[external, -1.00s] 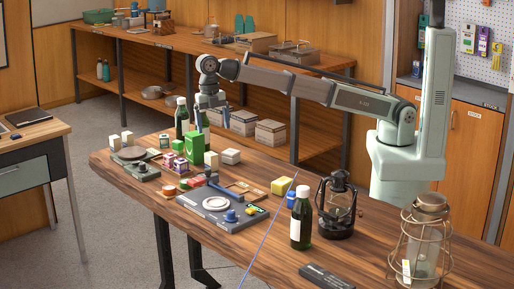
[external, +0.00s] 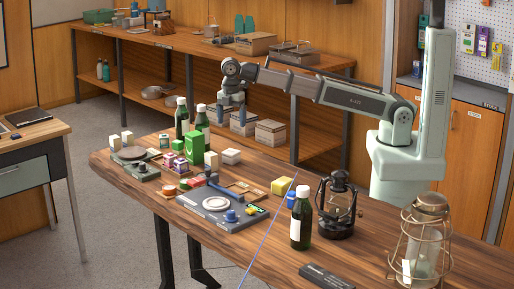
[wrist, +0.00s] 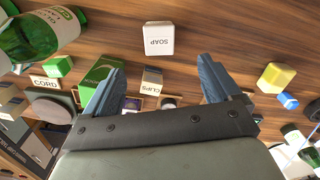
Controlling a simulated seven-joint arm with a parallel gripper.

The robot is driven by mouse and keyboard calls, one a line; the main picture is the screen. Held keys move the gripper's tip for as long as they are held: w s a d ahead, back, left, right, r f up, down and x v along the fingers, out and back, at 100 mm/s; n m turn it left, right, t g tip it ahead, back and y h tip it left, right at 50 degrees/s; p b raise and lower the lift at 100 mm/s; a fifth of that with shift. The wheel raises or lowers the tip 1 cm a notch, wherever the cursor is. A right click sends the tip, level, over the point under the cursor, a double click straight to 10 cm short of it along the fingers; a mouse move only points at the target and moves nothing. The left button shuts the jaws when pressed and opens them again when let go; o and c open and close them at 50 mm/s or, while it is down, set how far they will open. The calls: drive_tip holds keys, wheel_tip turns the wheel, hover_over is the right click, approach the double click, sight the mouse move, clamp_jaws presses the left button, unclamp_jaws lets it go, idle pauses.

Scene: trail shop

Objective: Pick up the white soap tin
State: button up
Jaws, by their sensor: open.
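The white soap tin (wrist: 159,39) lies on the wooden table in the wrist view, its lid marked SOAP and upside down in the picture. It sits beyond and between my fingertips, apart from them. In the external view the small white tin (external: 230,156) is right of the green box. My gripper (wrist: 158,78) is open and empty, with blue fingers spread wide. In the external view my gripper (external: 231,112) hangs above the table's back edge, higher than the tin. Nothing hides the tin in the wrist view.
A green box (external: 194,147), a cream CLIPS box (wrist: 152,80) and dark green bottles (external: 182,118) stand close to the tin. A yellow block (wrist: 276,78) is to the right. Bare wood surrounds the tin on its right side. A lantern (external: 337,208) stands farther right.

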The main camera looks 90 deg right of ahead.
sight(231, 151)
drive_tip(key=shift+m, duration=0.9)
drive_tip(key=shift+w+a+f, duration=0.1)
drive_tip(key=shift+f, duration=3.4)
drive_tip(key=shift+w+a+f, duration=0.1)
drive_tip(key=shift+f, duration=3.35)
drive_tip(key=c, duration=1.1)
drive_tip(key=shift+r, duration=0.2)
